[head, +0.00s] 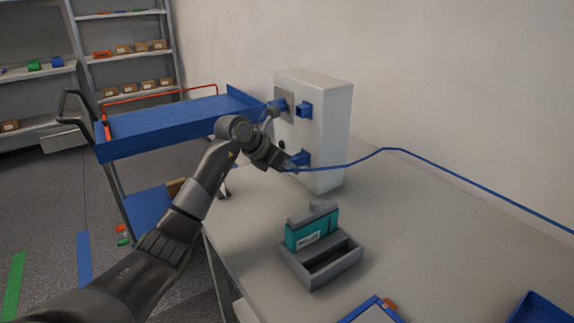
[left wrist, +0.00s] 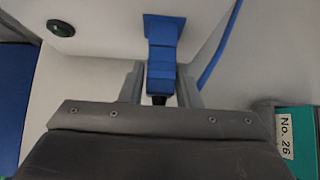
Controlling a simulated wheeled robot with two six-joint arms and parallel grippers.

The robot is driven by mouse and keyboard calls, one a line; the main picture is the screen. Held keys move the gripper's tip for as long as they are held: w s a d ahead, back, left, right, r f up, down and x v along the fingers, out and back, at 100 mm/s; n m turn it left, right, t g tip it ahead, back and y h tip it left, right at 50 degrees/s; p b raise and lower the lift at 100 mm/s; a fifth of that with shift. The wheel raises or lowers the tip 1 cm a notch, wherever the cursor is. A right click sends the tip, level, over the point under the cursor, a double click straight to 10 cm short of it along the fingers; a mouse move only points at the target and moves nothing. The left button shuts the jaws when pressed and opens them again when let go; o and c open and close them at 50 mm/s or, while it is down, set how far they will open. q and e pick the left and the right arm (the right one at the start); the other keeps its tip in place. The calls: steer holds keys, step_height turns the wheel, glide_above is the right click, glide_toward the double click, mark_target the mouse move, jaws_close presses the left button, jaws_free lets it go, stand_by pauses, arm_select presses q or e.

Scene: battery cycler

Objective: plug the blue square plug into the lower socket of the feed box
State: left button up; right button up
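The feed box (head: 322,120) is a white upright box at the back of the table. Its lower socket (head: 301,157) is blue and low on the front face; it also shows at the top of the left wrist view (left wrist: 164,24). My left gripper (head: 288,166) is at this socket. In the left wrist view its fingers flank the blue square plug (left wrist: 161,72) and appear to touch its sides. The plug points straight at the socket and meets it with no clear gap; how deep it sits cannot be told. My right gripper is not in view.
A blue upper socket (head: 304,109) sits above. A blue cable (head: 430,164) runs from the plug across to the right. A teal battery (head: 312,232) stands in a grey holder (head: 334,272) in front of the box. A blue cart (head: 170,125) stands left of the table (head: 420,235).

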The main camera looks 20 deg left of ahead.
arm_select(q)
steer(key=o, duration=0.4)
steer(key=shift+c, duration=0.2)
